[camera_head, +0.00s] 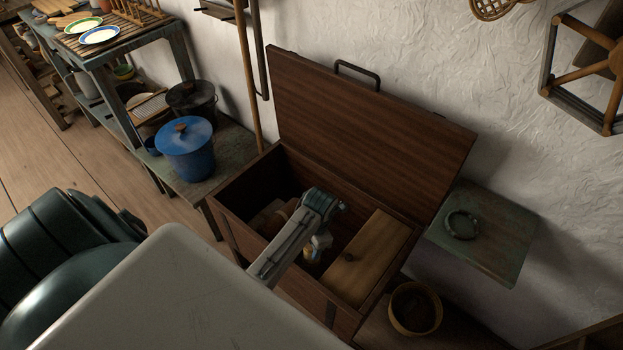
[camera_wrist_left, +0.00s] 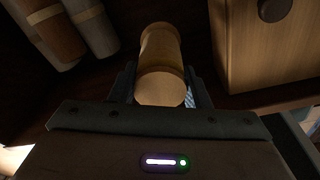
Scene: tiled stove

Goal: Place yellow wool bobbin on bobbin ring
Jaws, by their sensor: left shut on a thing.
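My left gripper (camera_head: 318,240) reaches down into an open wooden chest. In the left wrist view its two fingers (camera_wrist_left: 162,88) are shut on the yellow wool bobbin (camera_wrist_left: 160,65), one on each side. The bobbin is tan-yellow with a pale round end facing the camera. In the head view the bobbin is mostly hidden by the gripper, and I cannot tell whether it touches the chest floor. The bobbin ring (camera_head: 462,224), a dark ring, lies on a small greenish shelf at the right, outside the chest. My right gripper is not in view.
The chest's (camera_head: 222,208) lid (camera_head: 370,130) stands open at the back. A light wooden box (camera_head: 372,258) fills its right side. Brown and grey rolls (camera_wrist_left: 75,30) lie beside the bobbin. A round wooden tub (camera_head: 415,308) stands right of the chest, a blue pot (camera_head: 187,150) left.

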